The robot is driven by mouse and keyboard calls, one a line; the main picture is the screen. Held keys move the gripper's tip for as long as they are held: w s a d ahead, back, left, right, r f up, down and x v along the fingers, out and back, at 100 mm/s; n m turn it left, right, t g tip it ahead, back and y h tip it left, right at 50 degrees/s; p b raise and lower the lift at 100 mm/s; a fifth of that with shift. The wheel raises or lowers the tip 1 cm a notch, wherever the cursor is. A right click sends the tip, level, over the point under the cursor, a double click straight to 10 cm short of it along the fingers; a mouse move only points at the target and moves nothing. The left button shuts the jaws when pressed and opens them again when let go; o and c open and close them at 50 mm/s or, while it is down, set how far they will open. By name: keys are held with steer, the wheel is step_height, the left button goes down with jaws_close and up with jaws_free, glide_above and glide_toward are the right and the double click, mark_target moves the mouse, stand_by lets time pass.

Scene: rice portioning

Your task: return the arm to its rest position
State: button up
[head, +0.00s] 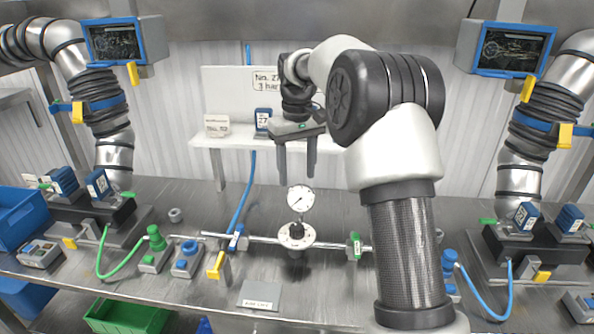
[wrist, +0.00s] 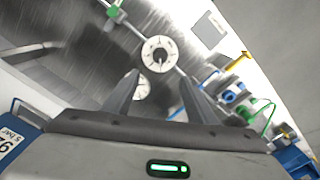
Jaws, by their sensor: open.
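My gripper (head: 297,160) hangs from the raised arm in the head view, fingers pointing down and apart, with nothing between them. It is in front of the white shelf and above the pressure gauge (head: 300,199). In the wrist view my gripper (wrist: 165,92) shows two spread dark fingers. The round metal flange (wrist: 160,54) lies beyond the fingertips there, and the gauge's pale face (wrist: 143,88) shows partly between the fingers. My arm covers the right middle of the head view.
A steel bench (head: 180,262) carries a horizontal pipe with a blue valve handle (head: 237,238) and a green valve handle (head: 356,246). A white shelf (head: 215,142) stands behind. Ribbed hoses and screens flank both sides. A green bin (head: 128,316) sits below the front edge.

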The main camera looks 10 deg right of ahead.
steer(key=s+r+m+t+p, duration=0.1)
steer(key=s+r+t, duration=0.2)
steer(key=s+r, duration=1)
steer(key=s+f+m+t+p, duration=0.1)
steer(key=s+f+m+t, duration=0.1)
steer(key=s, duration=1.9)
steer(key=shift+f+t+p, duration=0.3)
steer(key=shift+f+p, duration=0.05)
steer(key=shift+f, duration=0.45)
steer(key=shift+a, duration=0.1)
